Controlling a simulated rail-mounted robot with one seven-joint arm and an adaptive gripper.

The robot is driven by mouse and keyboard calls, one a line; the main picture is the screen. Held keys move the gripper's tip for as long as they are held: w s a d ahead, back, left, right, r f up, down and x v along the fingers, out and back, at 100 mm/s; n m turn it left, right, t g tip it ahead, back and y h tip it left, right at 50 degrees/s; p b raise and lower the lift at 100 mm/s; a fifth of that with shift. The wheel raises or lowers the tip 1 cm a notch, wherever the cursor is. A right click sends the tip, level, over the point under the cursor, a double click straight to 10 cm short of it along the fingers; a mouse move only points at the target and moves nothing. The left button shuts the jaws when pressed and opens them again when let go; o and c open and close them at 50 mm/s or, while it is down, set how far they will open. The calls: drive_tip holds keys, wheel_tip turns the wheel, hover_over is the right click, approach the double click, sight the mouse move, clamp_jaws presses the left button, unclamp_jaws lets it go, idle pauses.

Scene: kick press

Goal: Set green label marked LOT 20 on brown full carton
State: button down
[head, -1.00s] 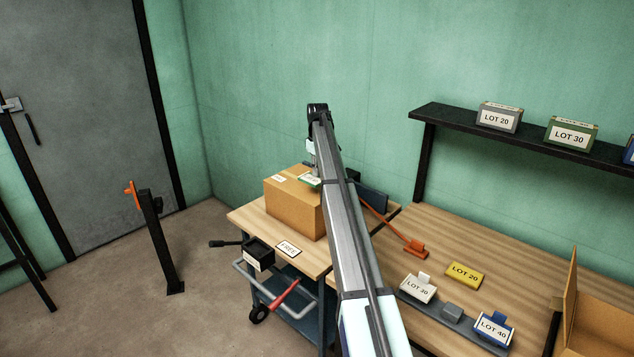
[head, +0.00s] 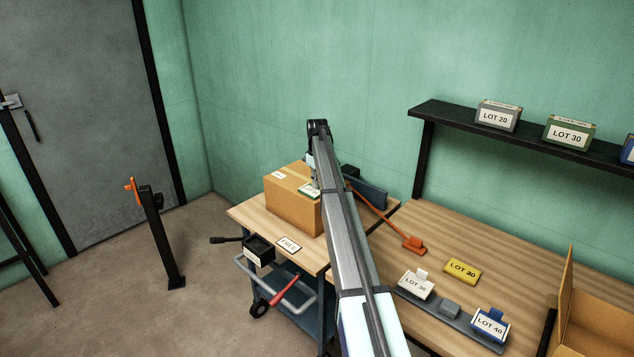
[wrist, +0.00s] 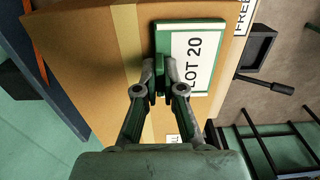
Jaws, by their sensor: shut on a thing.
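The brown carton (head: 293,212) stands closed on the wooden top at the left; its taped top also fills much of the wrist view (wrist: 95,70). The green label marked LOT 20 (wrist: 192,58) lies flat over the carton's top, to the right of the tape in the wrist view. In the head view the label (head: 309,190) shows near the top's front right edge. My gripper (wrist: 160,78) is shut on the label's green tab. Whether the label touches the carton cannot be told. My arm hides part of the carton's right side.
A sign marked FREE (head: 289,246) lies in front of the carton. A yellow LOT 20 label (head: 462,271), a white LOT 30 label (head: 417,287) and a blue LOT 40 label (head: 490,325) are on the right-hand bench. An open carton (head: 598,325) stands far right.

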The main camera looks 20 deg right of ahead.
drive_tip(key=c, duration=1.3)
unclamp_jaws()
drive_tip(key=shift+f, duration=0.1)
wheel_tip(320, 180, up, 12)
drive_tip(key=b, duration=0.3)
drive_tip(key=shift+r, duration=0.2)
